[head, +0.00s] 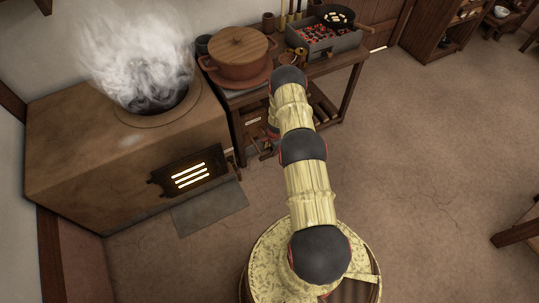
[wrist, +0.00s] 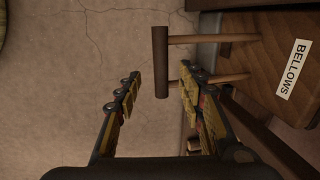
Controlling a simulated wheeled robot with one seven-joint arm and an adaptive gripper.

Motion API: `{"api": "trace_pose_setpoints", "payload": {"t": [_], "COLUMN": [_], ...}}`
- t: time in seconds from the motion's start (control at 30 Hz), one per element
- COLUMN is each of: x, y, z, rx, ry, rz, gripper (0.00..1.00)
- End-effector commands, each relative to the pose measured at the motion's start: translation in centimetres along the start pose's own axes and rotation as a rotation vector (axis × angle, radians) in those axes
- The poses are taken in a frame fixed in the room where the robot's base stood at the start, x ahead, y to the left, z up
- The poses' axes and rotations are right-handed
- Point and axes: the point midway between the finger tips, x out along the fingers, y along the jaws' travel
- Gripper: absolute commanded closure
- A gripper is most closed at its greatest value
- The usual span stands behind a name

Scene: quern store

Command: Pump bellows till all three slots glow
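In the head view the stove door (head: 166,182) has three slots (head: 190,175), and all three show a bright yellow-white glow. In the wrist view the wooden bellows (wrist: 265,65) carries a label reading BELLOWS. Two wooden rods run from it, the upper one to a dark wooden crossbar handle (wrist: 160,62). My gripper (wrist: 160,75) is open, with the end of the crossbar showing between its two fingertips. A gap shows between the bar and each finger, so it is not gripped. In the head view my arm hides most of the gripper.
White smoke (head: 145,60) rises from the opening on top of the clay stove (head: 80,135). A bench (head: 345,62) beside it bears a lidded pot (head: 238,65) and a glowing coal brazier (head: 325,40) with a pan.

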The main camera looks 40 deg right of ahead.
Motion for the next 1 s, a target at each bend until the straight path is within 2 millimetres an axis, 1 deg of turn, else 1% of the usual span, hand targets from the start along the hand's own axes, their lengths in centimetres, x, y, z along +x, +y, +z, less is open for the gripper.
{"api": "trace_pose_setpoints", "payload": {"t": [0.17,0.4,0.53,0.7,0.97,1.0], "x": [1.8,5.6,7.0,7.7,7.7,7.7], "y": [0.0,0.0,-0.1,-0.1,-0.1,-0.1], "z": [-0.1,-0.1,-0.1,-0.1,-0.1,-0.1], "rx": [0.013,0.011,0.01,0.011,0.01,0.01], "ry": [0.006,0.005,0.005,0.005,0.005,0.005], "rz": [-0.003,-0.003,-0.004,-0.004,-0.004,-0.004], "gripper": [0.61,0.61,0.61,0.61,0.61,0.63]}}
